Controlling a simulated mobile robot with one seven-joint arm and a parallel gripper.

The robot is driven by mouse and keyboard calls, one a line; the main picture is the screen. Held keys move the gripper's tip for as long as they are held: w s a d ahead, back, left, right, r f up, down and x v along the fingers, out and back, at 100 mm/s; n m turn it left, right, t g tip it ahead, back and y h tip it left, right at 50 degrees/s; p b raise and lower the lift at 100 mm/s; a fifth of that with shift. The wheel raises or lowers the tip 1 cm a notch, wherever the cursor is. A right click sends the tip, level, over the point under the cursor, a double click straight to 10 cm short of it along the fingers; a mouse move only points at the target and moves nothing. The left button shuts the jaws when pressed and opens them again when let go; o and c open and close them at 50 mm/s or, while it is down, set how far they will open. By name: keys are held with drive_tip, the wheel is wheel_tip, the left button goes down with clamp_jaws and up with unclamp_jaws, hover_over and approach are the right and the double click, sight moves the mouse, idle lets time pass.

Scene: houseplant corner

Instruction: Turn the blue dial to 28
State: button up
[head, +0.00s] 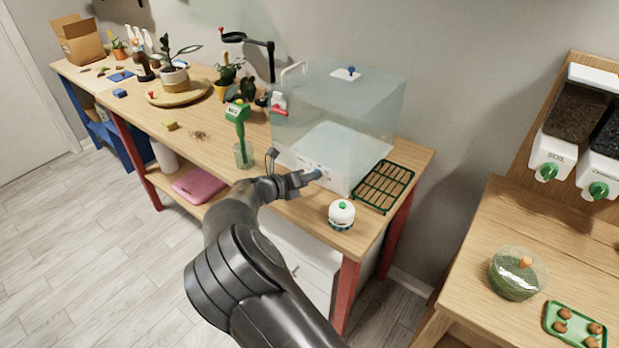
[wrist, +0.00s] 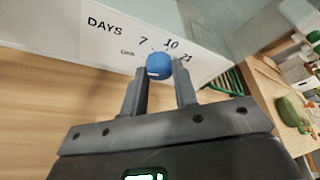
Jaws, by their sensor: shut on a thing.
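The blue dial (wrist: 158,66) sits on the white front panel (wrist: 100,30) of the clear-walled case. The panel reads "DAYS" with 7, 10 and 21 visible; I cannot see a 28. A pale mark shows on the dial's near face, but I cannot tell which number it is set to. My gripper (wrist: 160,84) has its two fingers on either side of the dial, shut on it. In the head view, my gripper (head: 312,178) reaches the front of the case, and a little of the blue dial (head: 317,173) shows at the fingertips.
The clear case (head: 340,105) stands on the wooden bench. A white jar with a green knob (head: 341,214) stands near the front edge, close to my gripper. A green rack (head: 384,187) lies right of the case.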

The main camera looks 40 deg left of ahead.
drive_tip(key=m+y, duration=0.2)
drive_tip(key=m, duration=0.1)
drive_tip(key=shift+d+m+g, duration=0.15)
drive_tip(key=shift+m+g, duration=0.15)
drive_tip(key=m+y, duration=0.2)
drive_tip(key=m, duration=0.1)
drive_tip(key=shift+d, duration=0.15)
drive_tip(key=m+y, duration=0.2)
drive_tip(key=m, duration=0.1)
drive_tip(key=shift+d+y, duration=0.2)
drive_tip(key=shift+y, duration=0.1)
drive_tip(key=shift+f+m+t+y, duration=0.15)
drive_tip(key=shift+m+t+y, duration=0.5)
drive_tip(key=shift+m, duration=1.15)
drive_tip(key=shift+d, duration=0.1)
drive_tip(key=o, duration=1)
drive_tip(key=v, duration=1)
drive_tip(key=shift+s+d, duration=0.2)
drive_tip(key=shift+s, duration=0.15)
